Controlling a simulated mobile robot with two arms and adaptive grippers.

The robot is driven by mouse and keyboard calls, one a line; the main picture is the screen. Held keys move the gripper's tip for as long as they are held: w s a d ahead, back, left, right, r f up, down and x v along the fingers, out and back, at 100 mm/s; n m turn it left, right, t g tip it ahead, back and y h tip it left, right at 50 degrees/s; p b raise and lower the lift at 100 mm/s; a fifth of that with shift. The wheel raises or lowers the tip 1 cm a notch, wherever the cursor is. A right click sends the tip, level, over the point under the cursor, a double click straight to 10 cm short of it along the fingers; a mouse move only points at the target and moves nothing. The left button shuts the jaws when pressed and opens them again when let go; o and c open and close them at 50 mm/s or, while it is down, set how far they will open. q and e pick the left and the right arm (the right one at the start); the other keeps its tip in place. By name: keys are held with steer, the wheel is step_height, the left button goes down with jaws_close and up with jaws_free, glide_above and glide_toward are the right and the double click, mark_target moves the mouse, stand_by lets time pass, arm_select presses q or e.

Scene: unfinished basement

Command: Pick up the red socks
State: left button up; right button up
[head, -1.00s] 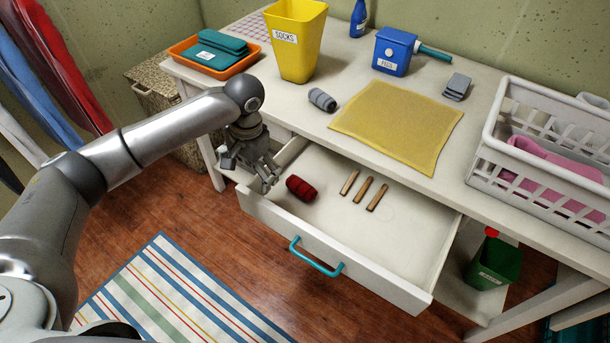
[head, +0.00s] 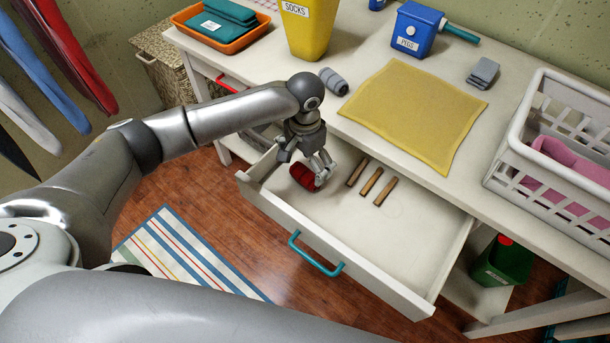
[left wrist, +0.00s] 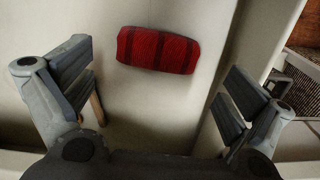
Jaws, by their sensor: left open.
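The red socks (head: 304,177), a rolled bundle with dark stripes, lie in the left part of the open drawer (head: 395,235). In the left wrist view the red socks (left wrist: 158,49) lie on the pale drawer floor, ahead of and between the spread fingers. My left gripper (head: 322,178) is at the socks in the head view and partly covers their right side. The left gripper (left wrist: 158,100) is open, with nothing between its fingers. I cannot tell whether a finger touches the socks. My right gripper is not in view.
Several wooden clothespins (head: 371,181) lie right of the socks in the drawer. The drawer's front wall has a teal handle (head: 315,256). On the table stand a yellow socks bin (head: 308,32), grey rolled socks (head: 333,81), a yellow cloth (head: 415,115) and a white basket (head: 560,140).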

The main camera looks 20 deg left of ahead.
mark_target(304, 172)
arm_select(q)
steer(key=f, duration=0.3)
steer(key=shift+s+f, duration=0.3)
steer(key=shift+w+f, duration=0.1)
steer(key=shift+f, duration=0.1)
steer(key=c, duration=1.1)
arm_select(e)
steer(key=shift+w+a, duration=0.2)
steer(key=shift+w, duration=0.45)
